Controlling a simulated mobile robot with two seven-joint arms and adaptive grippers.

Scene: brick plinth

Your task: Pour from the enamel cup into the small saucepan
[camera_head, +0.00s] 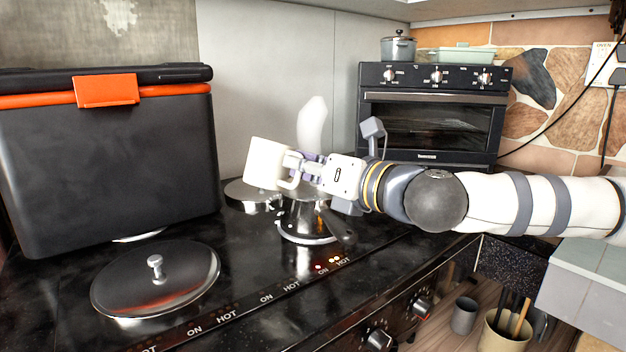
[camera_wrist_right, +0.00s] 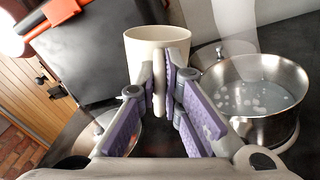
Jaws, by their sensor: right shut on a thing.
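The cream enamel cup (camera_head: 264,163) is held up above the stovetop, tilted slightly in the head view. My right gripper (camera_head: 299,167) is shut on its handle. In the wrist view the cup (camera_wrist_right: 158,42) is beyond the fingers (camera_wrist_right: 160,88), its handle between the pads; its contents cannot be seen. The small steel saucepan (camera_head: 298,216) stands on the stove below and right of the cup, partly hidden by my gripper. In the wrist view the saucepan (camera_wrist_right: 285,128) is right of the cup, apart from it, and holds cloudy liquid with pale spots. My left gripper is not visible.
A black cooler box with an orange latch (camera_head: 107,90) stands at the left. A pot lid (camera_head: 155,282) lies on the front-left stove. Another shiny round thing (camera_head: 250,190) is behind the saucepan. A toaster oven (camera_head: 430,112) stands at the back right.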

